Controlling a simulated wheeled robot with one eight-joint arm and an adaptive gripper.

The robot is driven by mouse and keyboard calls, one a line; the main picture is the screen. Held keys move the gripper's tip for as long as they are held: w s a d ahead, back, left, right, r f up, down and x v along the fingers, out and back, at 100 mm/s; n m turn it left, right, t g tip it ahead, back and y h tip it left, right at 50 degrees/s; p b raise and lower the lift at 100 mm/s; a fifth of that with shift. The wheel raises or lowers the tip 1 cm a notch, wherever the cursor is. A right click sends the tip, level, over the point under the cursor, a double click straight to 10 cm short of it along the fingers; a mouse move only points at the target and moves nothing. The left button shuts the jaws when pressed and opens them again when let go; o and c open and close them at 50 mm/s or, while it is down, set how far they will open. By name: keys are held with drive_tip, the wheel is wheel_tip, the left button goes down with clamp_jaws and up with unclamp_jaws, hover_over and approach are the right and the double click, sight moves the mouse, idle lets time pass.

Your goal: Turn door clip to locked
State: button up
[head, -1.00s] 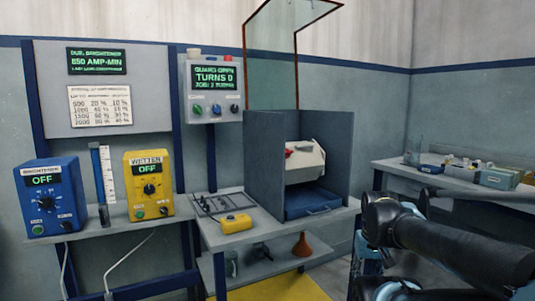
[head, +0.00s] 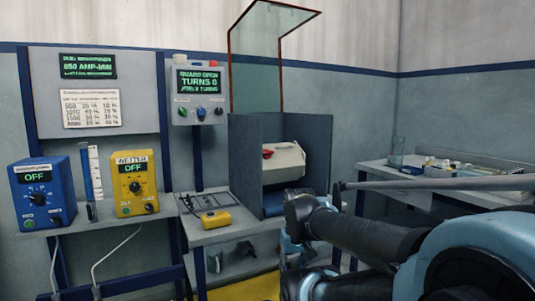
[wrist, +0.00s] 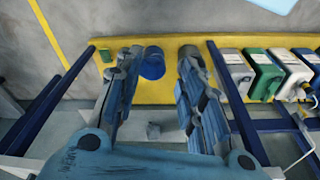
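A pale barrel (head: 285,165) sits inside the open-fronted grey booth in the head view. A small red part (head: 267,153) on its left side may be the door clip. It is too small to tell which way it is turned. My gripper (wrist: 160,58) shows in the wrist view with its two fingers well apart and nothing held between them. The wrist view shows neither the barrel nor the red part. In the head view my arm is in front of the booth's lower right, and the gripper's fingers cannot be made out.
The booth's grey walls (head: 246,160) flank the barrel, and a raised clear guard (head: 256,75) stands above. A side table (head: 400,172) is at right. The wrist view shows a yellow platform (wrist: 182,128) and several boxes.

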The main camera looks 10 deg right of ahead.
drive_tip(key=o, duration=0.6)
drive_tip(key=r, duration=0.3)
drive_tip(key=shift+w+a+r, duration=0.1)
drive_tip(key=shift+w+a, duration=0.15)
drive_tip(key=shift+w, duration=0.15)
drive_tip(key=shift+c, duration=0.2)
wheel_tip(320, 180, up, 39)
drive_tip(key=n+t+y, duration=0.3)
drive_tip(key=t, duration=0.3)
hover_over(269, 152)
drive_tip(key=s+d, duration=0.4)
drive_tip(key=s, duration=0.9)
drive_tip(key=x, duration=1.7)
drive_tip(key=shift+w+d, duration=0.1)
drive_tip(key=shift+w, duration=0.25)
drive_tip(key=c, duration=1.1)
